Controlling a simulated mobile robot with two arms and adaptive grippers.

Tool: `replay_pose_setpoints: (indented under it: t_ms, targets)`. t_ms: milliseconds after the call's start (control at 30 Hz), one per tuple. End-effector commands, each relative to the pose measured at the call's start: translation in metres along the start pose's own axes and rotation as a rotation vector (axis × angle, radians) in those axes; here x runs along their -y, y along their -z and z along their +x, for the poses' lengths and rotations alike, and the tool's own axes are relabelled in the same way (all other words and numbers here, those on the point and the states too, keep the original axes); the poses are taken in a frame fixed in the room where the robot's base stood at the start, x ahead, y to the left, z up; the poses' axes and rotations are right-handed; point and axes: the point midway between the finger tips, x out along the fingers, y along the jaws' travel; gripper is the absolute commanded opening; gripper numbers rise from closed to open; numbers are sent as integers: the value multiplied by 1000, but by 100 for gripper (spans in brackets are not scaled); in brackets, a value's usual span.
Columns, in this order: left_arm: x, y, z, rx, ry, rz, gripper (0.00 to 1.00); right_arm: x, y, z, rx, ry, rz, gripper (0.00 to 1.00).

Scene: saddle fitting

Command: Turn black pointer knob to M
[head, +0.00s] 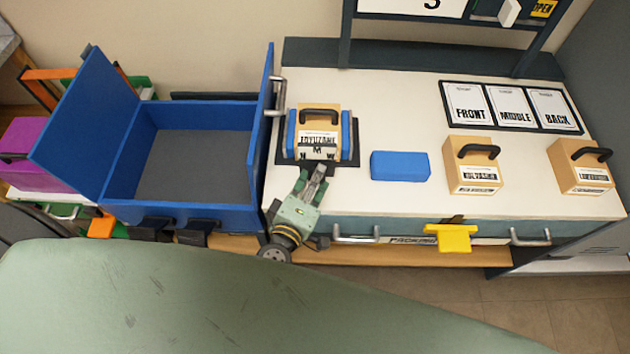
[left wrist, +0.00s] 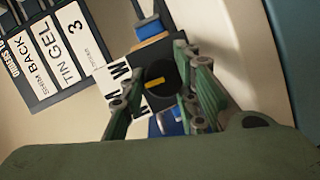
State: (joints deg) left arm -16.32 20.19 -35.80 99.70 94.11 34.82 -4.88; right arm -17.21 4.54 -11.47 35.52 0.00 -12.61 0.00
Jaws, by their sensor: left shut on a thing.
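The black pointer knob (left wrist: 160,80) shows in the left wrist view, round with a yellow pointer line. The line lies nearly level in that picture, its left end towards the white letter label (left wrist: 114,75). It seems to point near the middle letter, M, but I cannot tell exactly. In the head view, letters N, M and W show on the front of a wooden box (head: 331,112) with a black handle. My left gripper (head: 318,170) is at that front and hides the knob there. In the left wrist view my left gripper (left wrist: 160,92) is shut on the knob.
Blue side pieces flank the box on a dark base. A blue block (head: 400,166) and two other handled wooden boxes (head: 473,170) (head: 580,170) stand to the right on the white top. An open blue bin (head: 195,211) is at left. A yellow piece (head: 452,239) juts from the front edge.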

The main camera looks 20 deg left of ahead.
Motion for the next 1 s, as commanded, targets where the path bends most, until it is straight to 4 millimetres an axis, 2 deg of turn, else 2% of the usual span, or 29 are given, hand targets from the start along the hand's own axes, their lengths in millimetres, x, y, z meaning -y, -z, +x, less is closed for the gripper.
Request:
replay_pose_setpoints:
  t_ms: [33, 667, 700, 800, 1000]
  targets:
    - [-6, -1, 2, 3, -20, -15, 2, 0, 0, 3, 0, 0, 0, 100]
    - [-10, 1, 2, 4, -39, -53, 2, 0, -1, 6, 0, 0, 0, 100]
    - [-10, 1, 2, 4, -39, -53, 32, 0, 0, 6, 0, 0, 0, 100]
    - [-9, 1, 2, 3, -38, -53, 40, 0, 0, 6, 0, 0, 0, 100]
    - [-6, 1, 1, 4, -33, -53, 40, 0, 0, 6, 0, -1, 0, 100]
